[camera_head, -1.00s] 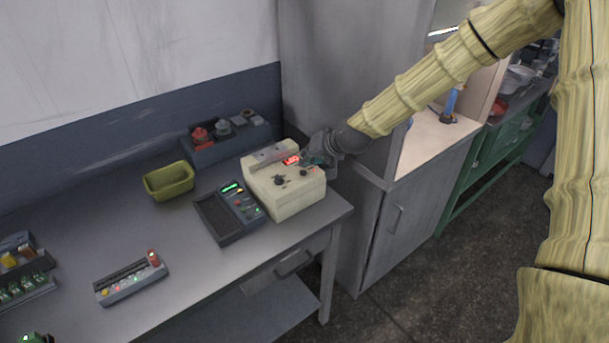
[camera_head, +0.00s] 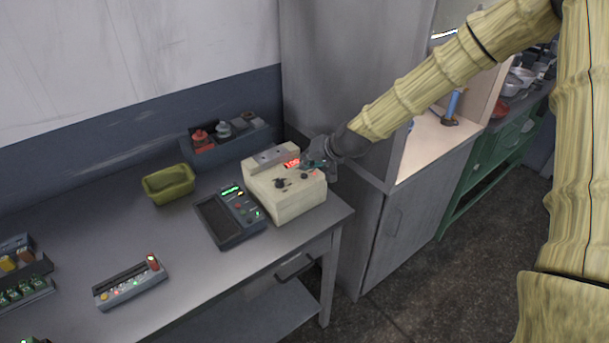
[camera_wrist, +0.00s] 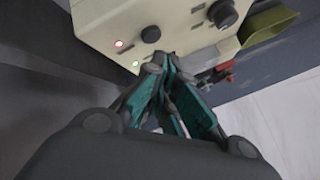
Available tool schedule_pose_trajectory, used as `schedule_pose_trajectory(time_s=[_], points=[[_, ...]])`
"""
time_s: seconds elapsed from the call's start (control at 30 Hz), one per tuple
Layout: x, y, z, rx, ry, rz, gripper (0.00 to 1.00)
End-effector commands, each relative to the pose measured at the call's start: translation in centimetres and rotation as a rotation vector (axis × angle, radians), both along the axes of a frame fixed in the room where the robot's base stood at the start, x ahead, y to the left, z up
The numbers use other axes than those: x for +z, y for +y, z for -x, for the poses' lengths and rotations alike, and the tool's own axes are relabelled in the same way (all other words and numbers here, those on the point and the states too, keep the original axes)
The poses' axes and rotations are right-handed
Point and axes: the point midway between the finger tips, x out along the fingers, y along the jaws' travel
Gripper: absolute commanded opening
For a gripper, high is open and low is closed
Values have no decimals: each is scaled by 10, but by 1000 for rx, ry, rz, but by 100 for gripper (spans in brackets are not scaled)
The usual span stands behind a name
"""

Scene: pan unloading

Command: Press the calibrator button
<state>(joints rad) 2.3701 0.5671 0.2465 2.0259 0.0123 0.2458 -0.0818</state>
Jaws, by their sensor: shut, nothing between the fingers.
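A cream box-shaped instrument (camera_head: 300,205) with a lit red display and dark knobs stands at the right end of the grey workbench. The tips hide part of the panel. Which control is the calibrator button is not clear.
A dark meter (camera_head: 216,218) with a green display lies just left of the cream instrument. An olive bin (camera_head: 169,184), a grey holder (camera_head: 240,150) and a strip with lights (camera_head: 130,284) are on the bench (camera_head: 120,235). A tall cabinet (camera_head: 335,70) stands behind my gripper.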

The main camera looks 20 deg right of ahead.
Motion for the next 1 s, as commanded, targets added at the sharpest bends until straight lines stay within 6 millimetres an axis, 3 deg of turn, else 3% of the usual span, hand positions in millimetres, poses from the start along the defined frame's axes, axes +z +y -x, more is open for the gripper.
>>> schedule_pose_trajectory(time_s=[1.0], points=[[-9, 0, 1, 0, 0, 0, 0]])
